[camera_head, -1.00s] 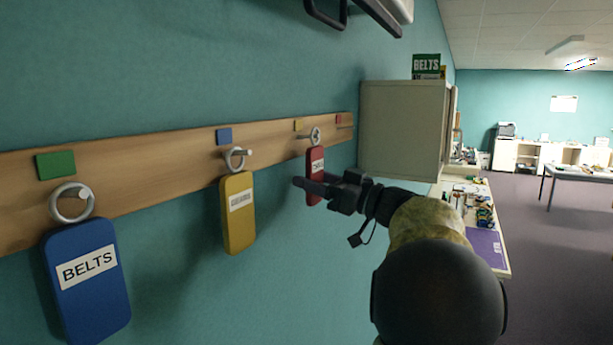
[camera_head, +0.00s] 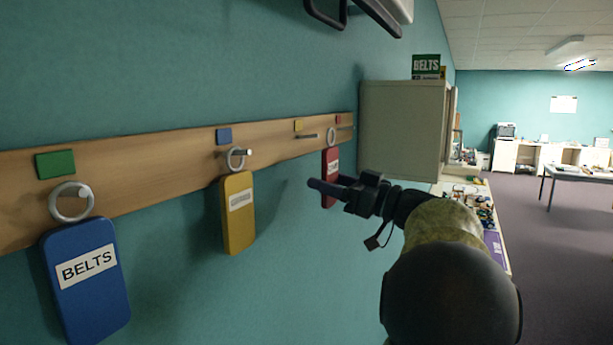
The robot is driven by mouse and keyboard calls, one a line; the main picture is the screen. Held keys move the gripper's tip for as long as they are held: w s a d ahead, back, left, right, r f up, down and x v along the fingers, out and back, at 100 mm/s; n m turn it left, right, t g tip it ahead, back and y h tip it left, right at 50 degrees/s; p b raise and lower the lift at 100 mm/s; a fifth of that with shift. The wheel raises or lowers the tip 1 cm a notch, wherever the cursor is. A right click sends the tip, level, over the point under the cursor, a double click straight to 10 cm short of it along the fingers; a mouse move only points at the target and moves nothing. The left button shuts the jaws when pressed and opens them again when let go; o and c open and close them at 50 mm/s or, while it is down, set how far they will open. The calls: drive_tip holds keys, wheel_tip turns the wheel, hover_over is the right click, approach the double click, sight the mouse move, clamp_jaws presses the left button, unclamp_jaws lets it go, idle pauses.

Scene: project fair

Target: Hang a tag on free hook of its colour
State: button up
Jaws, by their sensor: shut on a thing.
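The red tag (camera_head: 330,163) with its ring (camera_head: 332,136) is upright near the board's right end, just below the red square (camera_head: 338,118). My gripper (camera_head: 318,186) is shut on the red tag and partly covers its lower part. I cannot tell whether the ring is around the red-marked hook (camera_head: 346,127) or in front of it. The hook (camera_head: 308,136) under the yellow square (camera_head: 298,125) is bare. A yellow tag (camera_head: 238,225) hangs on the hook under the blue square (camera_head: 224,135). A blue tag (camera_head: 87,295) marked BELTS hangs under the green square (camera_head: 55,164).
The wooden board (camera_head: 150,151) runs along the teal wall. A pale cabinet (camera_head: 402,130) juts out just right of the red tag. A cluttered bench (camera_head: 505,255) stands beyond my arm. Open wall lies below the board.

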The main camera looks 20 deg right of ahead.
drive_tip(key=shift+r+v, duration=0.1)
drive_tip(key=shift+v, duration=0.5)
drive_tip(key=shift+r+v, duration=0.15)
drive_tip(key=shift+v, duration=0.45)
